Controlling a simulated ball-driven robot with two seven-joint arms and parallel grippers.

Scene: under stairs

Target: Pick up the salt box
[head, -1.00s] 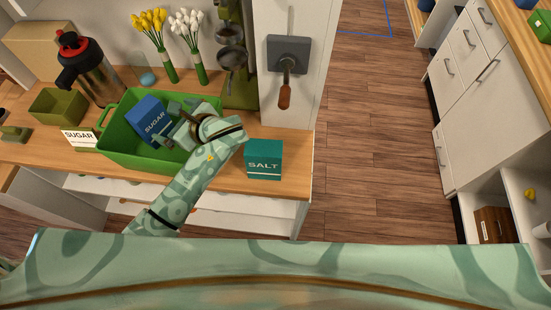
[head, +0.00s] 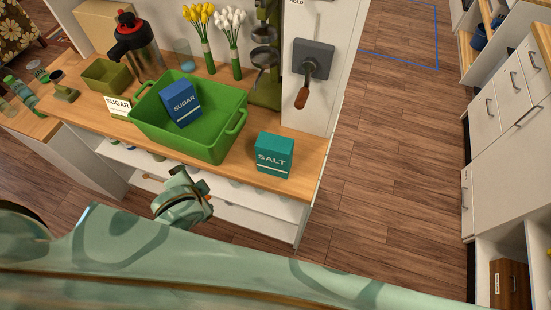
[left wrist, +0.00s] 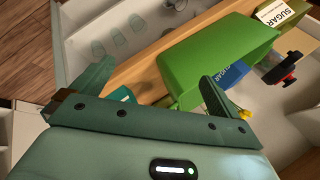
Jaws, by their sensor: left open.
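The salt box (head: 273,156) is teal with a white SALT label and stands upright on the wooden counter near its right front corner. My left gripper (head: 188,180) is open and empty, in front of the counter edge, to the left of the salt box and apart from it. In the left wrist view my open fingers (left wrist: 157,72) spread in front of the counter; a teal piece of the salt box (left wrist: 122,95) shows beside one finger, mostly hidden. My right gripper is not in view.
A green bin (head: 229,136) left of the salt box holds a blue sugar box (head: 181,104). Behind stand a lever plate on a white post (head: 313,60), flower vases and a black flask (head: 135,42). White shelves (head: 260,205) lie below the counter. Floor to the right is clear.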

